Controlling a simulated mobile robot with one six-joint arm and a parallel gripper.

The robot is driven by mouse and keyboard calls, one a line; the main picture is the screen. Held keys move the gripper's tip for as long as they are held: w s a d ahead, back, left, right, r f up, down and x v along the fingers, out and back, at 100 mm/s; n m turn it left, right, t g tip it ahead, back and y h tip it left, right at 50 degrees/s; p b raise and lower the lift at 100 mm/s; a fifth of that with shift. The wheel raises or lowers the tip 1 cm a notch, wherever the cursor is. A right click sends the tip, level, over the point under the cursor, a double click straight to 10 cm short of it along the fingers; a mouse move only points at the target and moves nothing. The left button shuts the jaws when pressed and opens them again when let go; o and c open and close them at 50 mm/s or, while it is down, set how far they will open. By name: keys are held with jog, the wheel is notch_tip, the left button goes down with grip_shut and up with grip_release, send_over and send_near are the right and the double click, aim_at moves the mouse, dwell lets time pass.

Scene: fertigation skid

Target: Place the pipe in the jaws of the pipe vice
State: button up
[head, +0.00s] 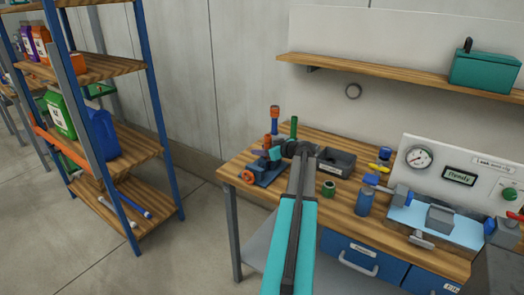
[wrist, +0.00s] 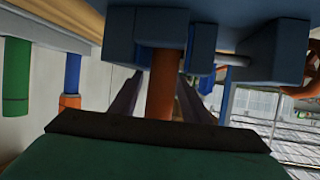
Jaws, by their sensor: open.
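The pipe vice (head: 264,171), blue with an orange handwheel, stands on the left end of the bench. Its blue jaws (wrist: 120,42) fill the top of the wrist view. A pipe (wrist: 160,88) with an orange end and a darker blue body stands upright between these jaws; its orange end also shows in the head view (head: 267,142). Whether the jaws press on it I cannot tell. My gripper (head: 277,153) is beside the vice. Its dark fingers (wrist: 160,78) are open, one on each side of the orange end; contact is unclear.
A blue pipe with orange ends (wrist: 72,78) and a green one (wrist: 17,78) stand upright close by. On the bench (head: 338,205) are a dark tray (head: 336,161), a green ring (head: 328,188), a blue cylinder (head: 364,202) and a gauge panel (head: 450,168). A shelf rack (head: 137,140) stands left.

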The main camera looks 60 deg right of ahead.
jog(key=shift+r, duration=0.2)
jog(key=b+v, duration=0.2)
jog(key=v, duration=1)
dwell(0.7)
